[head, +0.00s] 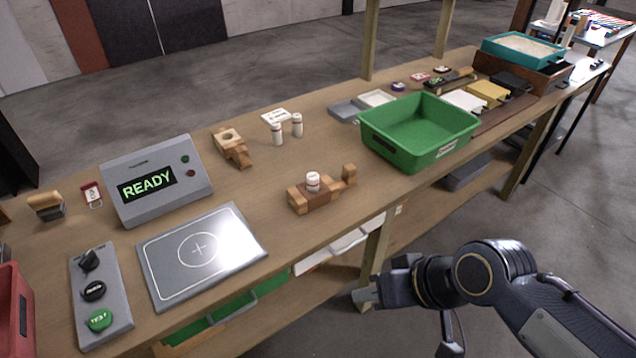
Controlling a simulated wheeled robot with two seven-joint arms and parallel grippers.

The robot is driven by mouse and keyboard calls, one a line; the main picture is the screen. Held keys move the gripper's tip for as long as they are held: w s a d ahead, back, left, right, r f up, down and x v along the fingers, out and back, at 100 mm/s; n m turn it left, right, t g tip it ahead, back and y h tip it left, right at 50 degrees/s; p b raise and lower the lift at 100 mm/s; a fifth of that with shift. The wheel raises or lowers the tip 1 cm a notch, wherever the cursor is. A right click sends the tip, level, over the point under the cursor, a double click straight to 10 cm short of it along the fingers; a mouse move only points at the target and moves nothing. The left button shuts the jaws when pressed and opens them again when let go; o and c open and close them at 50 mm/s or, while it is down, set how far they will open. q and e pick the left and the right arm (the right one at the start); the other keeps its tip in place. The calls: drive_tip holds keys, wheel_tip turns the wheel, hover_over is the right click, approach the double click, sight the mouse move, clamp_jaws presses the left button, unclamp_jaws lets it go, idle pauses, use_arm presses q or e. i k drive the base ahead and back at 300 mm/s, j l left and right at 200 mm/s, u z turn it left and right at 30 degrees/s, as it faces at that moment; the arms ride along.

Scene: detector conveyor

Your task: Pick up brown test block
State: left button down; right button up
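A second wooden piece (232,147) with a round hole lies farther back. A small brown and tan block (47,206) sits at the far left. I cannot tell for sure which is the test block. My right gripper (372,290) is in front of the bench's front edge, apart from all of these; its finger gap is not clear. My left gripper is out of view.
A button panel (101,298) is at the left. A green bin (419,130) stands to the right. Two white bottles (286,129) stand mid-bench.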

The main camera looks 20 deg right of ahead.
sight(302, 201)
drive_tip(key=u, duration=0.85)
drive_tip(key=l+u, duration=0.45)
drive_tip(key=k+l+u, duration=0.1)
drive_tip(key=u, duration=0.3)
drive_tip(key=k+l+u, duration=0.15)
drive_tip(key=l+u, duration=0.3)
drive_tip(key=k+l+u, duration=0.15)
drive_tip(key=u, duration=0.25)
drive_tip(key=k+l+u, duration=0.2)
drive_tip(key=k+l, duration=0.4)
drive_tip(key=k+l+u, duration=0.15)
drive_tip(key=k+l, duration=0.45)
drive_tip(key=k, duration=0.1)
